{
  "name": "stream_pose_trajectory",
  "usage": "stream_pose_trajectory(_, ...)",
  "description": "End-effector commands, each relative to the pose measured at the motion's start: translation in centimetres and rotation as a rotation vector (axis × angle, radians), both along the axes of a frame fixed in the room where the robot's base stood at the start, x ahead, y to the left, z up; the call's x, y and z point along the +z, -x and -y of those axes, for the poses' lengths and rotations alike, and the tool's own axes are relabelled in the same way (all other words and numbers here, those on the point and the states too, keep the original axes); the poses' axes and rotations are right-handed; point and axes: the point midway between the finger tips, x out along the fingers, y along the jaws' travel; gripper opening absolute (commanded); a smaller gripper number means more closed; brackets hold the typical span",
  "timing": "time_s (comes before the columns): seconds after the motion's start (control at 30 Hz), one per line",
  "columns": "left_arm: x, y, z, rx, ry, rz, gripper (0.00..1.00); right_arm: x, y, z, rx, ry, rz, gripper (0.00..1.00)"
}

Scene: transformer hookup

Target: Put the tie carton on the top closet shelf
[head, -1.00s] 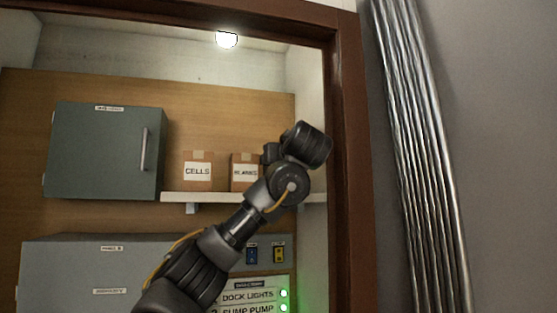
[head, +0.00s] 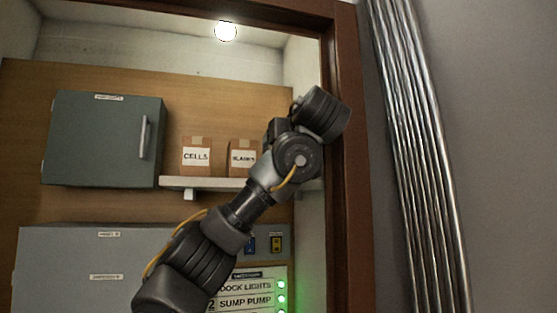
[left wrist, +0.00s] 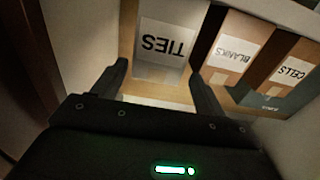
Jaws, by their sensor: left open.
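The tie carton (left wrist: 162,42) shows upside down in the left wrist view, a brown box with a white TIES label. It stands in line beside the blanks carton; its base is out of frame, so its contact with the shelf cannot be seen. My left gripper (left wrist: 158,76) is open, with its fingers apart at the near end of the carton; I cannot tell whether they touch it. In the head view my left arm hides the tie carton and the gripper fingers. The top closet shelf (head: 205,183) runs behind my arm. My right gripper is not in view.
The cells carton (head: 196,157) and blanks carton (head: 241,158) stand on the shelf. A grey-green cabinet (head: 95,140) is left of them. The brown door frame (head: 345,200) is close on the right of my wrist. A grey panel box (head: 75,270) sits below.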

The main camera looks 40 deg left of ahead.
Motion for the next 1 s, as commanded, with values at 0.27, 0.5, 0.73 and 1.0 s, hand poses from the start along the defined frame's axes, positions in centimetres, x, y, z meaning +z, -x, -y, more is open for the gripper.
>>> stream_pose_trajectory(0.27,-0.4,2.3,3.2,0.001,0.000,0.002,0.72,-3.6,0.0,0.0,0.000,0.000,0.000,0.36)
stream_pose_trajectory(0.5,0.0,2.8,3.9,0.000,0.001,0.001,0.72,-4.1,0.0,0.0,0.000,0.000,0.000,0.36)
stream_pose_trajectory(0.73,0.1,2.7,3.9,0.000,0.001,0.001,0.72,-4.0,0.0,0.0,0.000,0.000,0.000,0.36)
stream_pose_trajectory(1.0,0.1,2.7,3.9,0.000,0.001,0.001,0.72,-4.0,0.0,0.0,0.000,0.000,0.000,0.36)
